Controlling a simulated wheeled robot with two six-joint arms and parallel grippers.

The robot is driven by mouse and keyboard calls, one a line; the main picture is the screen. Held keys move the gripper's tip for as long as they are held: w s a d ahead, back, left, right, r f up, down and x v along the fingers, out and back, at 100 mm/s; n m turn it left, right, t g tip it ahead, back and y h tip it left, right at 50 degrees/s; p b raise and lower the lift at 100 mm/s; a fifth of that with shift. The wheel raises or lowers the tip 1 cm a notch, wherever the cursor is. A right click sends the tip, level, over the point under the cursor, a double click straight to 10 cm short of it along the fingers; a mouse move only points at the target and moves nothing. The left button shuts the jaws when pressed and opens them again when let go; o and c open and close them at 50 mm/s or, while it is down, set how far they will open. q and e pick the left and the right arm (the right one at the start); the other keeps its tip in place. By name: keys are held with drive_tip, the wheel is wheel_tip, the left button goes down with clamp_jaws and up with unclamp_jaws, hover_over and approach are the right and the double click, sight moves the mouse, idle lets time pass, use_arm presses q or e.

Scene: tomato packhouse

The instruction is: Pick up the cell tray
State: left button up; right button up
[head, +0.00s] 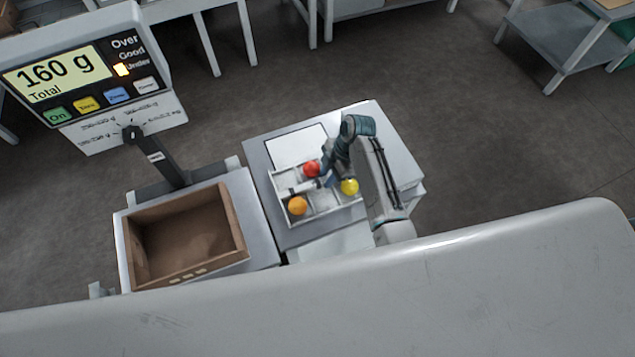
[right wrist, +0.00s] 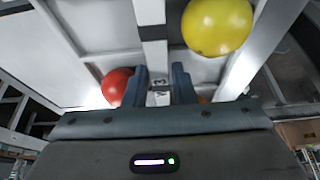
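The cell tray (head: 277,182) is a shallow pale tray with divided cells on a grey table right of the scale. It holds a red tomato (head: 311,169), an orange tomato (head: 298,205) and a yellow tomato (head: 349,187). My right gripper (head: 328,182) is down at the tray's middle, between the red and yellow tomatoes. In the right wrist view, its two fingers (right wrist: 160,78) stand slightly apart on either side of a pale central bar (right wrist: 151,12) of the tray. Whether they press on the bar cannot be told. My left gripper is not in view.
A brown open box (head: 190,278) stands on the scale (head: 262,245) at the left. The scale display (head: 58,74) reads 160 g, with a light lit by "Under". A white sheet-like panel (head: 297,146) lies behind the tray. A large pale surface (head: 400,290) fills the front.

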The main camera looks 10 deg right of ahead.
drive_tip(key=shift+f, duration=0.3)
idle(0.5)
drive_tip(key=c, duration=0.5)
clamp_jaws()
drive_tip(key=shift+w+r, duration=0.1)
drive_tip(key=shift+r, duration=0.05)
